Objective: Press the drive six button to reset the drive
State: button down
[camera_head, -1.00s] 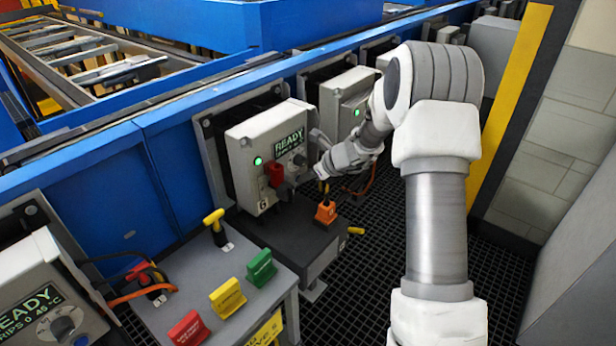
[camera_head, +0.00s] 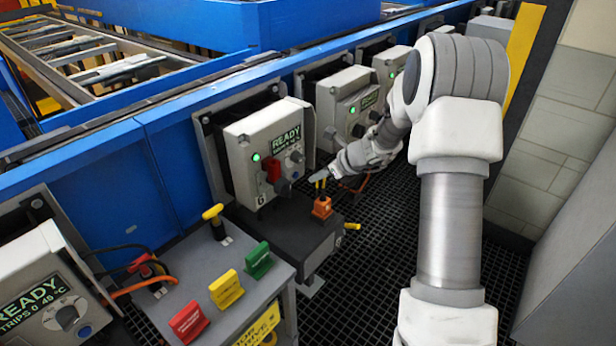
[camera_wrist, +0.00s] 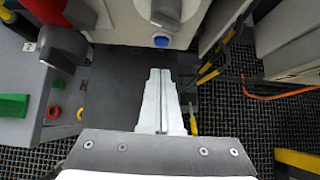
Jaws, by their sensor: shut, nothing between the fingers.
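The drive six box (camera_head: 244,140) is grey, marked 6, with a lit green lamp, a red switch handle (camera_head: 273,170) and a READY display (camera_head: 287,138). Its blue button (camera_head: 296,157) sits on the face at lower right, below a dial. My gripper (camera_head: 316,178) is shut and empty, right of the box's lower front. In the wrist view my gripper (camera_wrist: 161,73) points toward the button, with a gap between them.
Another drive box (camera_head: 345,95) stands behind to the right, and one (camera_head: 40,285) at the near left. An orange connector (camera_head: 321,207) stands on the dark ledge below. Red (camera_head: 189,322), yellow (camera_head: 226,289) and green (camera_head: 258,261) blocks stand on a grey stand.

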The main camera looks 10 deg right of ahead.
jog(key=p+v, duration=0.1)
jog(key=v, duration=0.6)
jog(key=shift+d, duration=0.15)
jog(key=shift+r, duration=0.1)
dwell(0.3)
jog(key=s+a+r+n+g+h, duration=0.1)
jog(key=s+a+r+n, duration=0.4)
jog(key=s+r+n, duration=0.15)
jog(key=s+a+r+n+g, duration=0.1)
jog(key=s+a+r+n, duration=0.3)
jog(key=s+r+n, duration=0.3)
jog(key=s+d+r+n+h, duration=0.1)
jog(key=s+r+n+h, duration=0.1)
jog(key=s+n, duration=0.7)
jog(key=s+d+r+n+h, duration=0.1)
jog(key=s+n+h, duration=0.2)
jog(key=s+n, duration=0.55)
notch_tip(320, 180, up, 12)
jog(key=s+m+p, duration=0.1)
jog(key=m+p, duration=0.1)
jog(key=p, duration=1)
jog(key=shift+s+a+m+t, duration=0.2)
jog(key=shift+s+m+t, duration=0.1)
jog(key=shift+s, duration=0.1)
